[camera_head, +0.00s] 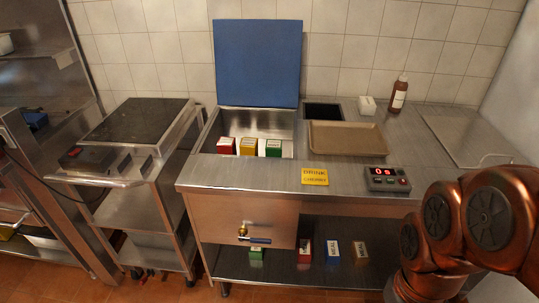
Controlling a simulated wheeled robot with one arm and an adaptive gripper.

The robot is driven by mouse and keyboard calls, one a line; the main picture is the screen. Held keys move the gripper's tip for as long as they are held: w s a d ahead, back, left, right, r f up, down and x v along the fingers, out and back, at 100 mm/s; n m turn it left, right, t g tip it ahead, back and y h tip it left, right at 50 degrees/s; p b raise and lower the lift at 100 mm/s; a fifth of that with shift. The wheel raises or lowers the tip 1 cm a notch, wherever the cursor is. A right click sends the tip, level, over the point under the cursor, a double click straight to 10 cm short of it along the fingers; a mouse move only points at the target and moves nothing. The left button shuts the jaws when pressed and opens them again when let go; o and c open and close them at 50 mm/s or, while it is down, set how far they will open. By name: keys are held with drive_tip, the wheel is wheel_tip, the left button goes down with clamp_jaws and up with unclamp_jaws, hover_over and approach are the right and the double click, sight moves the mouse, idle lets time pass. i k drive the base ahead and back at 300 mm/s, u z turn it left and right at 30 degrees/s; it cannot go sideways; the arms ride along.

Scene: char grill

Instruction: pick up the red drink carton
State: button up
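A red and white carton (226,146) stands at the left in the open metal basin (255,122) of the counter. A yellow carton (247,147) and a green carton (273,148) stand to its right in a row. Another red and white carton (304,252) stands on the lower shelf. Its label is too small to read. My copper-coloured arm shows at the lower right, apart from the cartons. My gripper is not in view.
A blue lid (258,62) stands upright behind the basin. A brown tray (346,138), a bottle (398,93) and a control box (387,179) are on the counter. The shelf (275,268) also holds green, blue and brown cartons. A cart (135,121) stands left.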

sight(225, 146)
drive_tip(key=u, duration=0.55)
drive_tip(key=k, duration=1.3)
drive_tip(key=u, duration=1.2)
drive_tip(key=i, duration=1.05)
drive_tip(key=u, duration=0.5)
drive_tip(key=i, duration=1.35)
drive_tip(key=z, duration=1.2)
drive_tip(key=i, duration=0.8)
drive_tip(key=z, duration=0.85)
